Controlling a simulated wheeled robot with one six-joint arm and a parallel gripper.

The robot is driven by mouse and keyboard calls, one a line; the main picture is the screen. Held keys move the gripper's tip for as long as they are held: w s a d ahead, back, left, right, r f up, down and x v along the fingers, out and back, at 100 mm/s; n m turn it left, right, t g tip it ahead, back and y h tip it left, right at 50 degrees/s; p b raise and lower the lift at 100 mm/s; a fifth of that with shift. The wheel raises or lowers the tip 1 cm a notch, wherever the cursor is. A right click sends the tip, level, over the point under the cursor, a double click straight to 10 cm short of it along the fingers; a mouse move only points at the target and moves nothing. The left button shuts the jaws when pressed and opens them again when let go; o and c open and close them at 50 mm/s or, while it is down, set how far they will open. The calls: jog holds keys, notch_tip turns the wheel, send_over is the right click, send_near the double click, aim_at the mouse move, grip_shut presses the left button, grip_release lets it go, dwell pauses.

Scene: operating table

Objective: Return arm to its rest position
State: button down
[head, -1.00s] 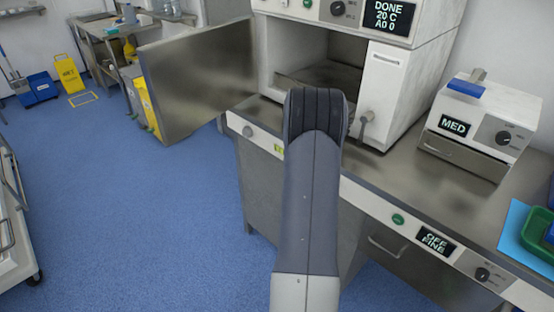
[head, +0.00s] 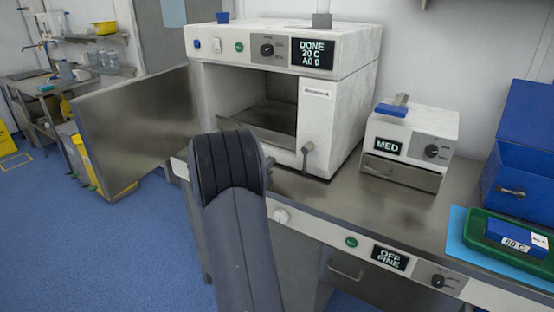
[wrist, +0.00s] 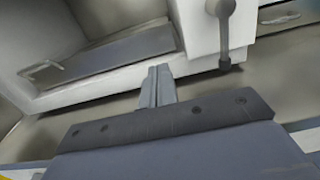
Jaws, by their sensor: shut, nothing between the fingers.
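My arm rises from the bottom of the head view in front of the steel bench, and its dark upper part hides my gripper there. In the wrist view my gripper (wrist: 157,85) is shut and empty, pointing toward the open chamber of the white machine (head: 340,120). No object is held. I cannot tell how far the fingertips are from the machine.
The machine's steel door (head: 140,125) stands wide open to the left. A smaller white device (head: 410,140) marked MED sits right of it. A green tray (head: 480,245) holds a blue box (head: 516,238), near a larger blue container (head: 520,150). Blue floor (head: 100,250) lies open at left.

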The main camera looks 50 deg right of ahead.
aim_at(292, 143)
jog(key=shift+a+f, duration=0.1)
jog(key=shift+a, duration=0.85)
jog(key=shift+d, duration=0.1)
jog(key=d, duration=0.4)
jog(key=d+p, duration=0.1)
jog(key=d, duration=0.4)
jog(key=w+d+p, duration=0.1)
jog(key=d, duration=0.3)
jog(key=shift+d, duration=0.4)
jog(key=shift+a, duration=0.1)
